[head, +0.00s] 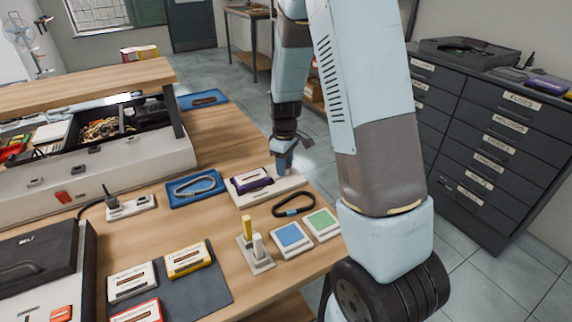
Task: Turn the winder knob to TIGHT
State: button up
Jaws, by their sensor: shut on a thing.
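A white winder base (292,183) stands near the right edge of the wooden table, with a purple-and-white cassette (252,180) on its left part. My gripper (285,160) points down over the right end of this base, beside the cassette. It is shut on the winder knob there, which is mostly hidden by the gripper. I cannot read any TIGHT mark or tell the knob's angle at this size.
A blue tray (173,200) with a grey loop lies left of the winder. A dark loop (293,211), blue pad (291,239), green pad (322,223) and upright holder (255,262) are in front. Labelled cassettes lie on a dark mat (212,297). Dark drawer cabinets (473,170) stand right.

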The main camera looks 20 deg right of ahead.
jog(key=shift+w+d+r+m, duration=0.1)
jog(key=shift+w+m, duration=0.1)
jog(key=shift+m, duration=1.3)
jog(key=m, duration=0.4)
jog(key=shift+m, duration=0.3)
jog(key=m, duration=0.4)
jog(key=shift+d+m, duration=0.1)
jog(key=shift+m, duration=2.1)
jog(key=o, duration=1)
jog(key=shift+s, duration=0.1)
jog(key=shift+o, duration=0.2)
